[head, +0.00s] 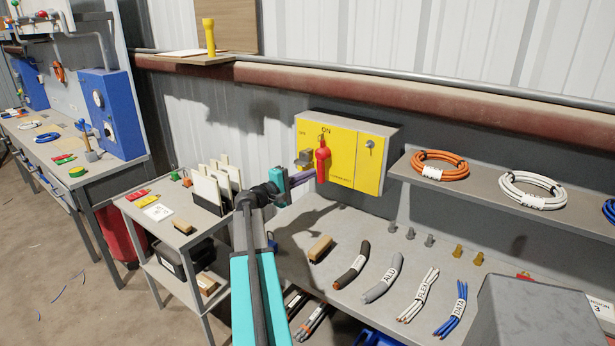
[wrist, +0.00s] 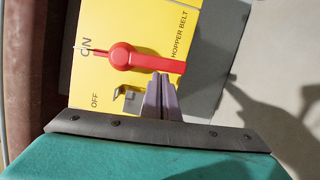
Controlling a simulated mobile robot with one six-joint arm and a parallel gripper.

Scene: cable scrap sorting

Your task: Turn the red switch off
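The red switch (head: 322,162) sits on the front of a yellow panel (head: 341,170) on a grey box. In the wrist view, the red switch (wrist: 140,60) has a round hub with a thin pointer toward the ON mark and a thick handle on the opposite side. The OFF mark (wrist: 95,100) is beside it, and the panel reads HOPPER BELT. My gripper (head: 309,174) is at the left of the switch. In the wrist view, my gripper's purple fingers (wrist: 161,90) are together with nothing visible between them. Their tips are close to the handle's side; I cannot tell if they touch.
A small metal bracket (wrist: 130,97) stands out from the panel beside the fingers. Below the box, a grey bench (head: 345,240) holds labelled cable bundles. A shelf (head: 480,190) with cable coils is right of the box. A cart (head: 160,215) stands to the left.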

